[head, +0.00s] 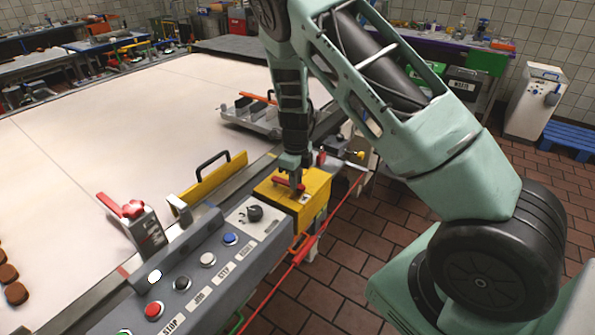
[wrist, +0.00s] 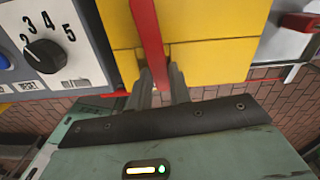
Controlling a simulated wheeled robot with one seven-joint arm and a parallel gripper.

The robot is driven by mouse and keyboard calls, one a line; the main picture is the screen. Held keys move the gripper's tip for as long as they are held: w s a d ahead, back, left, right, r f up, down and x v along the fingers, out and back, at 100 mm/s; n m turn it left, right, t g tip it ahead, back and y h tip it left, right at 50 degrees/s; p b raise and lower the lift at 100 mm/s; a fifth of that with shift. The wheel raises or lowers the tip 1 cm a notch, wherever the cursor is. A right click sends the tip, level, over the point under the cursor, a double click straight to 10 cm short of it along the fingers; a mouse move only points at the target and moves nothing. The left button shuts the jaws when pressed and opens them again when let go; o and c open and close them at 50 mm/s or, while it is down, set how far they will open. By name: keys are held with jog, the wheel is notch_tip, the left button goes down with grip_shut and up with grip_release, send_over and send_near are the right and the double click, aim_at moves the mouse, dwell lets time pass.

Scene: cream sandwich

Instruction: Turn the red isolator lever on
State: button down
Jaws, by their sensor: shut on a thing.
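The red isolator lever (head: 290,184) lies across the top of the yellow isolator box (head: 318,190), at the end of the grey control panel. In the wrist view the red lever (wrist: 149,42) runs up the picture in front of the yellow box (wrist: 210,58). My gripper (head: 296,187) comes down from above onto the lever. In the wrist view my gripper (wrist: 160,80) has its two grey fingers on either side of the lever's lower end, shut on it. The lever's end between the fingers is partly hidden.
The grey panel carries a black rotary knob (head: 255,213) and several push buttons. A yellow guard with a black handle (head: 213,178) and another red-handled lever (head: 133,209) stand left of the box. A red cable (head: 292,262) runs along the panel's right side, above the tiled floor.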

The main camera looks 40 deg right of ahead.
jog(key=shift+s+a+r+m+p, duration=0.15)
jog(key=shift+a+m+p, duration=0.25)
jog(key=shift+m, duration=0.3)
jog(key=c, duration=1.3)
grip_release()
notch_tip(320, 180, up, 17)
jog(key=shift+r+b, duration=0.1)
jog(key=shift+b, duration=1)
